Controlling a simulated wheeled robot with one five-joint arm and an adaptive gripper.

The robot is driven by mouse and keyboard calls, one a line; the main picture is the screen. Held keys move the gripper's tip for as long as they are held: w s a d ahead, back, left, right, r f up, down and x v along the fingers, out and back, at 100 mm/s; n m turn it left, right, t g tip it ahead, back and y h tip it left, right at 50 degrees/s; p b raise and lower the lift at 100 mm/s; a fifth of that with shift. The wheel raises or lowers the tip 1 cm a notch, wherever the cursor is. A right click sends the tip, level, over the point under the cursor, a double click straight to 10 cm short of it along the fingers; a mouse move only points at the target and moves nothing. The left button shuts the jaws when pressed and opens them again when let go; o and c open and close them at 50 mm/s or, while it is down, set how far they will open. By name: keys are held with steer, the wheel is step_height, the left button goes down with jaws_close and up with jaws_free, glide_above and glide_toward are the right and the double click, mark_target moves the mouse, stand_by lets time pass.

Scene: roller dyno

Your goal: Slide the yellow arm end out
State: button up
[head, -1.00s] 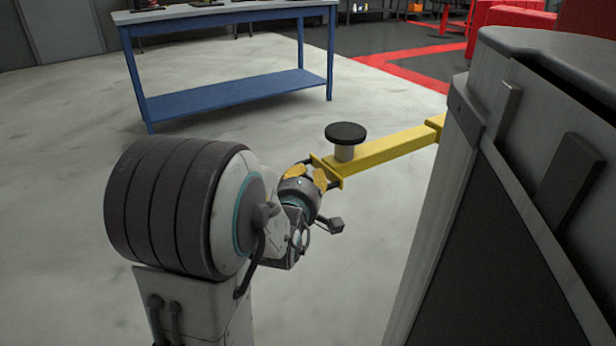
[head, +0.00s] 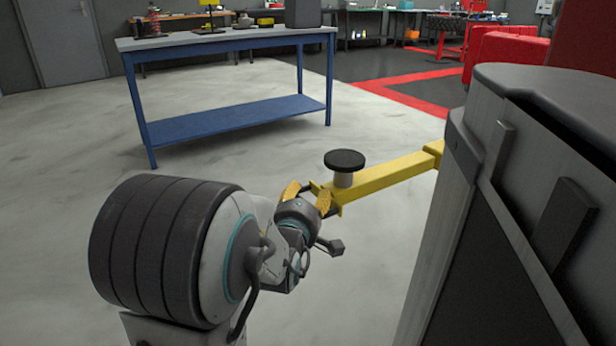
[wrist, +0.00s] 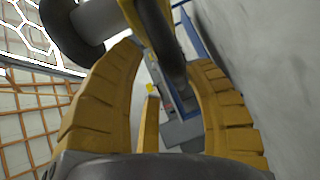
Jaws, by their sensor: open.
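The yellow arm (head: 395,174) reaches out from the grey machine at right. Its end bears a black round pad (head: 345,160) on a pale post, and a yellow end plate with a dark bar handle. My gripper (head: 308,193) is at this end. Its yellow fingers are open and spread. In the wrist view my gripper (wrist: 165,105) has one finger on each side, and the dark bar (wrist: 163,45) runs into the space between them. The pad (wrist: 65,38) and post show at upper left. I cannot tell whether a finger touches the bar.
The grey machine body (head: 530,110) stands close at right. A blue workbench (head: 235,120) stands behind to the left, with objects on its top. Open pale floor (head: 400,270) lies between my arm and the machine. Red equipment (head: 505,58) is at the back right.

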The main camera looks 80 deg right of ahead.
step_height(320, 180, up, 9)
stand_by(0.5)
steer(key=shift+f, duration=0.1)
stand_by(0.6)
